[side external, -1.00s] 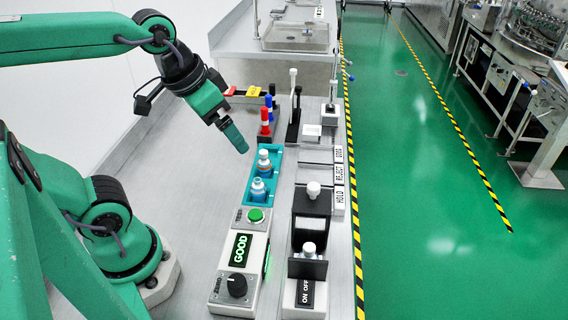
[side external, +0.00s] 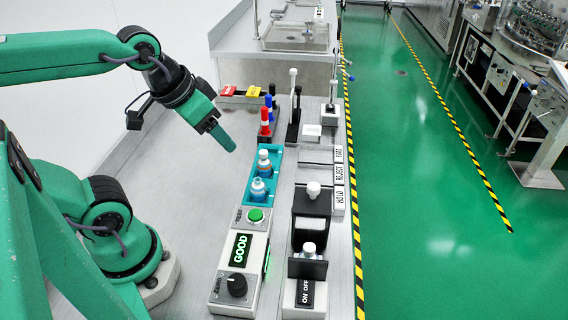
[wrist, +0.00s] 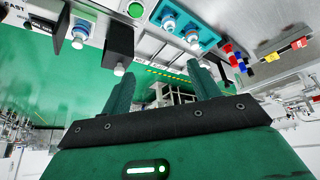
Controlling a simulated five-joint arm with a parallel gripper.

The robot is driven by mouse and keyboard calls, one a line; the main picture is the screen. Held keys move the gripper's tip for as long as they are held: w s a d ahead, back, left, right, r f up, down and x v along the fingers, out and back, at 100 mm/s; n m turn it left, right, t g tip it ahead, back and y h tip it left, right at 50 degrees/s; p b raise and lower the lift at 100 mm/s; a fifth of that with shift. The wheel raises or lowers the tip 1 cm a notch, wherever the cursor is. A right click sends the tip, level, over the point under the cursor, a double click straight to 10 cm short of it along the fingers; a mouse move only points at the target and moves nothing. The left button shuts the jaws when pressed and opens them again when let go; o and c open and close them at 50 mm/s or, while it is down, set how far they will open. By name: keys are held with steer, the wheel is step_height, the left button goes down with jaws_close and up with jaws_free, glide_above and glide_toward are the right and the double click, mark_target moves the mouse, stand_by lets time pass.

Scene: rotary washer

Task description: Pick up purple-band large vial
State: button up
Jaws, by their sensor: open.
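Two white-capped vials stand upright in the teal tray (side external: 249,199): a rear vial (side external: 264,168) with an orange-brown tint and a front vial (side external: 258,188) with a bluish tint. They also show in the wrist view, where the tray (wrist: 207,39) is at the top. I cannot make out a purple band on either. Another white-capped vial (side external: 308,250) is partly hidden in the black station at the front right. My gripper (side external: 229,146) is left of the tray and above the bench, apart from the vials. In the wrist view its fingers (wrist: 163,85) are spread and empty.
Red and blue markers (side external: 266,128) stand behind the tray. A green button (side external: 255,215) and a box with a GOOD display (side external: 241,247) are in front. A row of black fixtures (side external: 312,215) runs along the right. The bench left of the tray is clear.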

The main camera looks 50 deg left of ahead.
steer(key=w+d+f+n+g, duration=0.35)
steer(key=w+d+f, duration=0.2)
steer(key=d, duration=0.45)
steer(key=n+g, duration=0.2)
steer(key=n, duration=0.3)
glide_above(309, 256)
steer(key=shift+m, duration=0.25)
steer(key=f, duration=0.8)
steer(key=shift+w+a, duration=0.35)
steer(key=shift+a, duration=0.05)
steer(key=shift+f, duration=1.3)
steer(key=shift+f, duration=0.1)
steer(key=shift+f, duration=2.5)
steer(key=c, duration=1.2)
steer(key=shift+o, duration=0.2)
steer(key=shift+r, duration=0.2)
